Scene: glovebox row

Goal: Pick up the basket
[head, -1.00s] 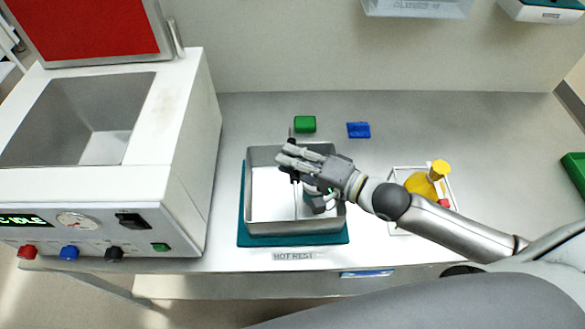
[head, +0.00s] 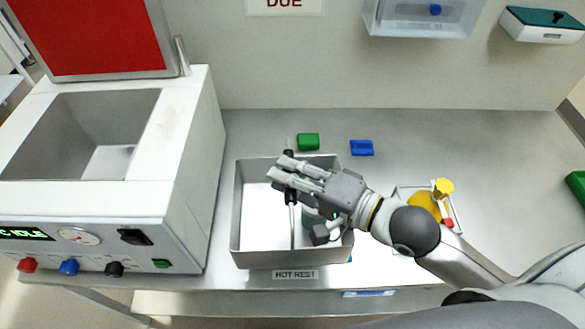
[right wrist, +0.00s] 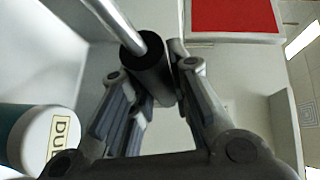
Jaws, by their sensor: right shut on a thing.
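The basket (head: 240,215) is a grey open metal box with a carrying handle that has a black grip (right wrist: 150,65). In the head view it hangs above the spot marked HOT REST, hiding most of the teal mat beneath. My right gripper (head: 282,175) is over the middle of the basket. It is shut on the handle's black grip, which shows between the fingers (right wrist: 160,85) in the right wrist view. A teal container with a white lid (right wrist: 45,138) is beside the gripper there; in the head view my gripper partly hides it. My left gripper is not in view.
A white bath machine (head: 190,150) with an open well and raised red lid stands at the left. A green block (head: 308,142) and a blue block (head: 362,148) lie behind the basket. A yellow flask (head: 425,202) in a white rack stands at the right.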

